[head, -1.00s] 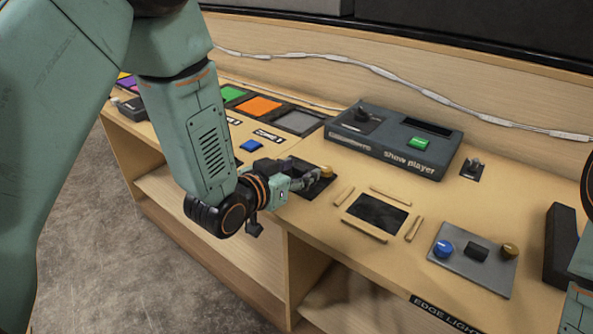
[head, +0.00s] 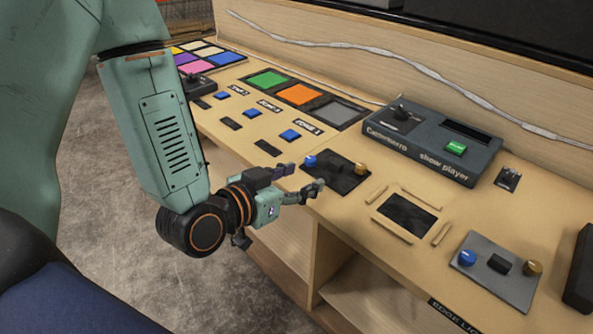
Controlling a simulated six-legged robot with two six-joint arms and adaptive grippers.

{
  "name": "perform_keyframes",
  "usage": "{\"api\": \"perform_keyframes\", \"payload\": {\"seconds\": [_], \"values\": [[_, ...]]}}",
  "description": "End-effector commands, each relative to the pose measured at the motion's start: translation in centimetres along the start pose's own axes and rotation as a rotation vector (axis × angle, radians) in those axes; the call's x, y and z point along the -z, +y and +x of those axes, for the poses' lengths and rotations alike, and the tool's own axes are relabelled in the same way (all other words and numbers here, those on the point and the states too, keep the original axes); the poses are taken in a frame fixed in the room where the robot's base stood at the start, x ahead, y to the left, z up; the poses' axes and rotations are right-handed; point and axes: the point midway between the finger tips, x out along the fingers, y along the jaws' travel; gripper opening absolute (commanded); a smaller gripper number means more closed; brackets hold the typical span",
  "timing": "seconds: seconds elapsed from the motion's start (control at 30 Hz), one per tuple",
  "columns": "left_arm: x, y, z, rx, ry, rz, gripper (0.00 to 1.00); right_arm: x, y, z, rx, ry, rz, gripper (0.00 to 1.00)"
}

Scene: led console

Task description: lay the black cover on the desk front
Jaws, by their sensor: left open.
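A small black block (head: 498,264) sits on a grey plate (head: 486,284) at the right of the desk, between a blue knob and a brass knob. A flat black rectangle (head: 407,214) lies framed by wooden strips on the desk (head: 350,218). I cannot tell for certain which black piece is the cover. My left gripper (head: 303,180) is open, its fingers apart and empty, at the desk's front edge beside a black panel (head: 346,180) with blue and brass knobs. My right gripper is out of view.
The Show player box (head: 430,145) stands at the back, with a white cable (head: 400,55) along the backboard behind. Coloured pads (head: 303,95) and blue buttons lie to the left. A dark block (head: 581,270) is at the right edge. Bare desk shows along the front.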

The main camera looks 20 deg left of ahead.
Motion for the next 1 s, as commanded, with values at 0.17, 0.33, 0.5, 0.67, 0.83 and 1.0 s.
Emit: {"api": "perform_keyframes", "payload": {"seconds": [0.17, 0.33, 0.5, 0.67, 0.83, 1.0], "values": [[0.0, 0.0, -0.4, 0.0, -0.001, -0.001, 0.54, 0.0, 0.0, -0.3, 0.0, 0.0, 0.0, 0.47], [-0.9, 0.1, -0.4, -0.001, -0.025, -0.005, 0.54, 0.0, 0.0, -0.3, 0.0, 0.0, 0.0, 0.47], [-9.6, 1.1, -1.7, 0.004, -0.313, -0.065, 0.54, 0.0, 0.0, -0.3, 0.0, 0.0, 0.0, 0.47], [-21.4, 2.7, -7.2, 0.056, -0.741, -0.166, 0.54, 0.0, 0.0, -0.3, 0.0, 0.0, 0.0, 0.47], [-29.2, 4.3, -14.6, 0.145, -1.094, -0.253, 0.54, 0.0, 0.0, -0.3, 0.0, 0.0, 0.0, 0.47], [-31.8, 5.0, -18.5, 0.199, -1.25, -0.291, 0.54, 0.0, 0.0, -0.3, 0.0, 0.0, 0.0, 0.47]]}}
